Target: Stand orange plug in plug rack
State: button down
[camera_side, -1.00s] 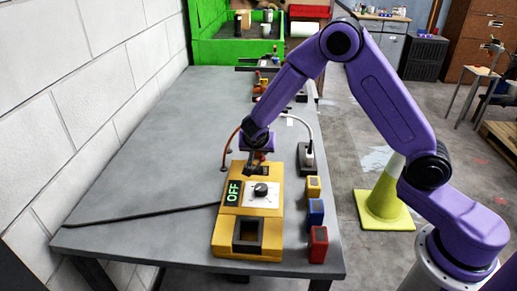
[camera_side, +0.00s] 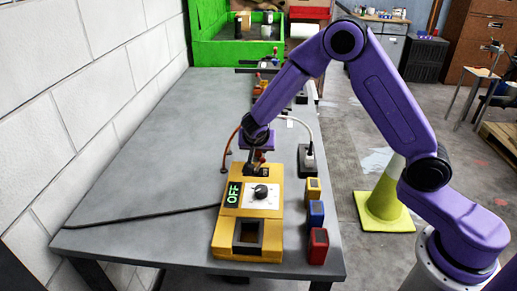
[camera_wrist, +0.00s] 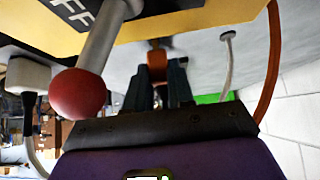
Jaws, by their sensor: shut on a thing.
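My gripper (camera_side: 255,168) is low at the back end of the yellow machine in the side view. In the wrist view my dark fingers (camera_wrist: 160,85) are shut on the orange plug (camera_wrist: 157,64), which shows between their tips. The plug is too small and covered to make out in the side view. An orange cord (camera_wrist: 272,70) curves down the right of the wrist view. I cannot surely pick out the plug rack in either view.
A yellow machine (camera_side: 230,226) with an OFF display and knob stands below my gripper. A lever with a red ball (camera_wrist: 78,95) is close beside my fingers. A white plug (camera_side: 309,153) sits in a dark socket block. Yellow, blue and red (camera_side: 318,246) blocks line the right edge.

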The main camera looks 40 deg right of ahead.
jog(key=shift+r, duration=0.2)
jog(key=shift+r, duration=1.65)
jog(key=shift+s+r, duration=0.1)
jog(key=shift+r, duration=0.1)
jog(key=s+d+r+n+t+y, duration=0.2)
jog(key=s+d+r+n, duration=0.3)
jog(key=s+r, duration=0.3)
jog(key=shift+s+r+n+y, duration=0.35)
jog(key=shift+s+y, duration=0.25)
jog(key=shift+s, duration=0.75)
jog(key=shift+d, duration=0.15)
